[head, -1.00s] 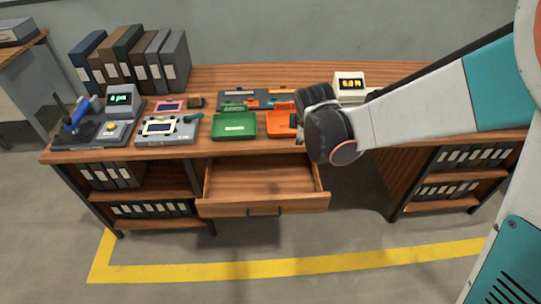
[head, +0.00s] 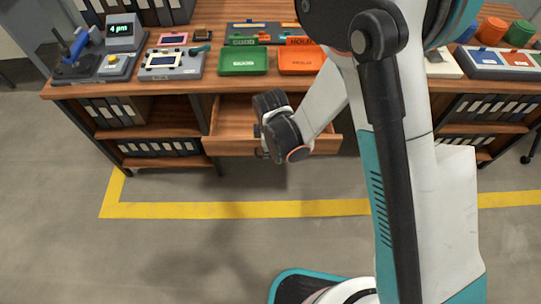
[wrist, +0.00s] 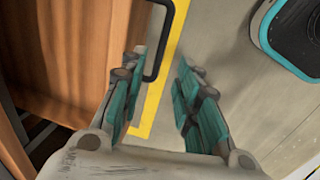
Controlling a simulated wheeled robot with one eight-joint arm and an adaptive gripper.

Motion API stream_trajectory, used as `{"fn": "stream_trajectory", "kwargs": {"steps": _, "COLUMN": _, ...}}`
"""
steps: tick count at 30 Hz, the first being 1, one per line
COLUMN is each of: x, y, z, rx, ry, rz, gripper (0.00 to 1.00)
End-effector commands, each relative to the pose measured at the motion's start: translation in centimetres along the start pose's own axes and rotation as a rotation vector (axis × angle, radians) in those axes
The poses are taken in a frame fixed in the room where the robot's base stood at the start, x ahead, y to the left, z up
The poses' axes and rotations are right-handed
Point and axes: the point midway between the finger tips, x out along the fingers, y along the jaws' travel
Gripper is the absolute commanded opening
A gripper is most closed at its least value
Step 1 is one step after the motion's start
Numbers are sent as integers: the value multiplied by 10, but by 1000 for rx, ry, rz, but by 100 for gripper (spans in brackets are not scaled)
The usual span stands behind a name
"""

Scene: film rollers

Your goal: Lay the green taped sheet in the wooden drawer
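The wooden drawer (head: 236,108) stands pulled out under the desk in the head view. My arm covers its right part. In the wrist view its wooden side (wrist: 60,45) is at the left, with the black handle (wrist: 163,40) just past my fingertips. My gripper (wrist: 160,68) is open, its teal-padded fingers apart with nothing between them. In the head view it is beside the drawer front, fingers mostly hidden. I cannot make out a green taped sheet; a pink-edged sheet or frame (head: 172,38) lies on the desk.
A green tray (head: 243,68) and an orange tray (head: 300,70) stand near the desk's front edge. A grey device (head: 172,66) is left of them. Shelves with binders (head: 160,148) flank the drawer.

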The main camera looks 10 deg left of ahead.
Motion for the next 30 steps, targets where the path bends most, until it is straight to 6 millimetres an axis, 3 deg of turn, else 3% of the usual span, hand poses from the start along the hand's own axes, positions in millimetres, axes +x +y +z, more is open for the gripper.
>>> {"fn": "stream_trajectory", "kwargs": {"steps": 3, "x": 27, "y": 0, "z": 0, "rx": 0, "ry": 0, "rz": 0, "gripper": 30}}
{"fn": "stream_trajectory", "kwargs": {"steps": 9, "x": 54, "y": 0, "z": 0, "rx": 0, "ry": 0, "rz": 0, "gripper": 30}}
{"fn": "stream_trajectory", "kwargs": {"steps": 23, "x": 64, "y": 0, "z": 0, "rx": 0, "ry": 0, "rz": 1, "gripper": 30}}
{"fn": "stream_trajectory", "kwargs": {"steps": 27, "x": 64, "y": 0, "z": 0, "rx": 0, "ry": 0, "rz": 1, "gripper": 3}}
{"fn": "stream_trajectory", "kwargs": {"steps": 30, "x": 64, "y": 0, "z": 0, "rx": 0, "ry": 0, "rz": 1, "gripper": 0}}
